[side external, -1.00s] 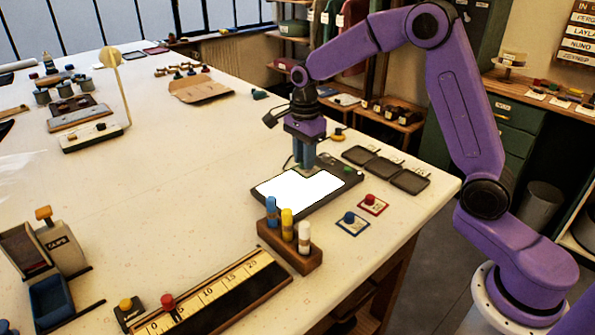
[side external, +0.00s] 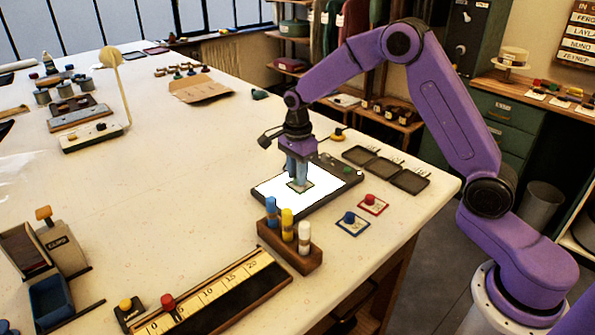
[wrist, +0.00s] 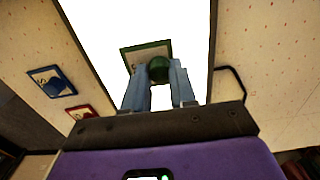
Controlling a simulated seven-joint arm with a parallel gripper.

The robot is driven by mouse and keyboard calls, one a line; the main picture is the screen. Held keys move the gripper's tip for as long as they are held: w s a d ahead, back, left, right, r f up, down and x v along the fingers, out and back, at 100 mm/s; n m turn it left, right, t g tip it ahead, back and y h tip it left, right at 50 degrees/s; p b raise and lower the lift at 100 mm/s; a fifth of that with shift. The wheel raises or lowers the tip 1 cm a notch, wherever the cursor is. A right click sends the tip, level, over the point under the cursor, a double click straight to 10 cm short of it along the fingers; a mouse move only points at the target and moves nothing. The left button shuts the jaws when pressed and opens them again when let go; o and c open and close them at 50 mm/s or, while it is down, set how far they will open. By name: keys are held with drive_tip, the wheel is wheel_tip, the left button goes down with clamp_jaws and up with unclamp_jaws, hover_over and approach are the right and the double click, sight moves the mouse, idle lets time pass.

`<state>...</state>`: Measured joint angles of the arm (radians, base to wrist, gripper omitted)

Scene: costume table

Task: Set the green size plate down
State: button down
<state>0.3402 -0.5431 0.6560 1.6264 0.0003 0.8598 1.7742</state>
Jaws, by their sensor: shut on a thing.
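The green size plate (wrist: 138,55) is a small pale square with a green border and a round green knob (wrist: 159,70). My gripper (wrist: 160,78) is shut on that knob. In the side external view, my gripper (side external: 298,180) points straight down over the bright white panel (side external: 273,190), with the plate (side external: 304,187) below its fingers. The plate is level and lies within the white area, towards its right part. I cannot tell whether it touches the panel or hangs just above it. The fingers hide part of the knob and plate.
A blue-bordered plate (side external: 352,225) and a red-bordered plate (side external: 373,205) lie right of the panel. Dark shallow trays (side external: 384,167) sit behind them. A wooden block (side external: 290,252) with upright blue, yellow and white pegs stands close in front. The table left of the panel is clear.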

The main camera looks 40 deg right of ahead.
drive_tip(key=c, duration=0.9)
unclamp_jaws()
wheel_tip(320, 180, up, 12)
drive_tip(key=s+a+n, duration=0.3)
drive_tip(key=s+n, duration=0.5)
drive_tip(key=s, duration=0.1)
drive_tip(key=s+a+n, duration=0.4)
drive_tip(key=s+n, duration=0.3)
drive_tip(key=s, duration=0.3)
drive_tip(key=s+d+f+n, duration=0.1)
drive_tip(key=s+d+n, duration=0.1)
drive_tip(key=s+n, duration=0.3)
drive_tip(key=s+d+f+n, duration=0.1)
drive_tip(key=s+n, duration=0.4)
drive_tip(key=s, duration=0.2)
drive_tip(key=s+d+f+n, duration=0.1)
drive_tip(key=s+d+n, duration=0.1)
drive_tip(key=s+n, duration=0.3)
drive_tip(key=shift+s+d+n, duration=0.3)
drive_tip(key=shift+s+d, duration=0.05)
drive_tip(key=shift+s, duration=0.35)
